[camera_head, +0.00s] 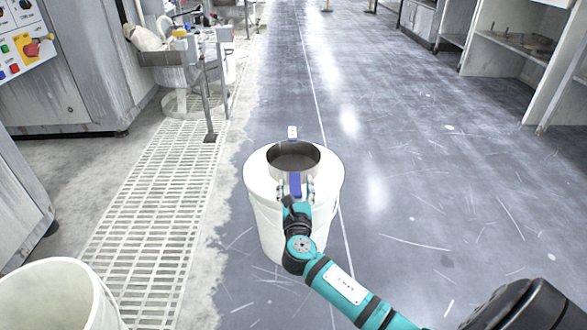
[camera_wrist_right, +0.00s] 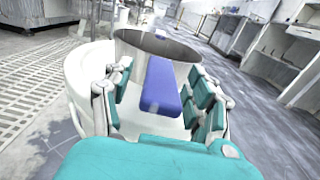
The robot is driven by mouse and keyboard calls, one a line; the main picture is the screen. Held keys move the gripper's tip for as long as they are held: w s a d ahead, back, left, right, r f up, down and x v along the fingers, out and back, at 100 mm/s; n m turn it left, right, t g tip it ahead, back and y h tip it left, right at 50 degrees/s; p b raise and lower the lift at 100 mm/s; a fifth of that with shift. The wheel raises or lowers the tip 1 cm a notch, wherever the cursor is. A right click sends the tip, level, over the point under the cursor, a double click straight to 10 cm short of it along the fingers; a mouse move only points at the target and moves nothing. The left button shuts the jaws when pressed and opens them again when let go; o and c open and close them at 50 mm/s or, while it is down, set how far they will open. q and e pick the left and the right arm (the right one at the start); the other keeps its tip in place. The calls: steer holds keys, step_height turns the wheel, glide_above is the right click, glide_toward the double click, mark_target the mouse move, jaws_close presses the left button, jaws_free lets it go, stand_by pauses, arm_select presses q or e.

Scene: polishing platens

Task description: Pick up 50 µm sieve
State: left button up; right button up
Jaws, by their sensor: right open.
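The sieve (camera_head: 293,152) is a round metal ring sitting on top of a white bucket (camera_head: 281,222). A blue handle (camera_head: 295,184) sticks out on its near side, and a whitish tab (camera_head: 292,132) shows on its far side. My right gripper (camera_head: 296,190) is at the near side with its fingers on either side of the blue handle. In the right wrist view the sieve ring (camera_wrist_right: 157,46) is ahead and the handle (camera_wrist_right: 160,88) lies between the open fingers (camera_wrist_right: 160,100), with gaps on both sides. No size label is readable. My left gripper is not in view.
Another white bucket (camera_head: 58,296) stands at the lower left. A grey machine with a control panel (camera_head: 28,48) and a cluttered stand (camera_head: 178,60) are at the left. Shelves (camera_head: 520,45) line the right. The dark floor right of the bucket is clear.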

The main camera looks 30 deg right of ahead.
steer(key=shift+w+d, duration=0.3)
steer(key=shift+w, duration=0.1)
jaws_close()
steer(key=shift+r, duration=0.1)
